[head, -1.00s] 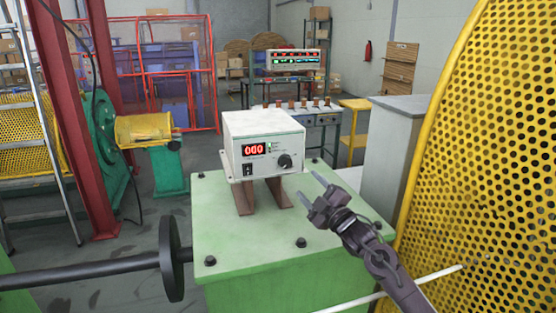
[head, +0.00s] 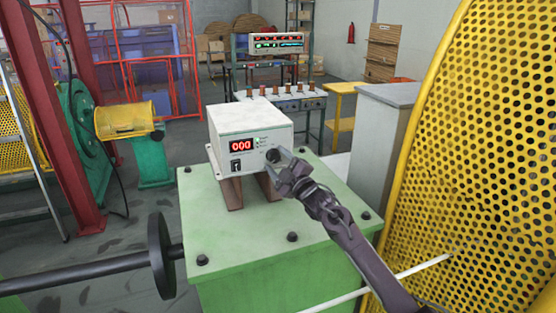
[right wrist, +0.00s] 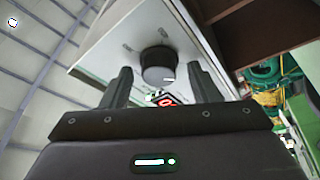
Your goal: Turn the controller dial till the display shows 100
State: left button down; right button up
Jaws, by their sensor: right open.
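The controller (head: 249,140) is a white box on brown feet on top of the green machine housing. Its red display (head: 241,145) reads 000 in the head view. The black dial (head: 272,156) is on the right of its front face, partly hidden by my right gripper (head: 279,163). In the right wrist view the dial (right wrist: 156,64) lies ahead of and between the two open fingers (right wrist: 160,85), with gaps on both sides. Part of the display (right wrist: 167,101) shows there behind the palm. My left gripper is not in view.
A yellow perforated guard (head: 480,150) stands close on the right of my right arm. A grey cabinet (head: 383,130) stands behind it. The green housing top (head: 230,225) has several bolts and is otherwise clear. A black shaft with a disc (head: 161,255) is at the left.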

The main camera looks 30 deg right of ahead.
jog(key=c, duration=1)
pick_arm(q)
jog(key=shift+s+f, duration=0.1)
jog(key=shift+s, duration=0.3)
pick_arm(e)
jog(key=shift+o, duration=0.2)
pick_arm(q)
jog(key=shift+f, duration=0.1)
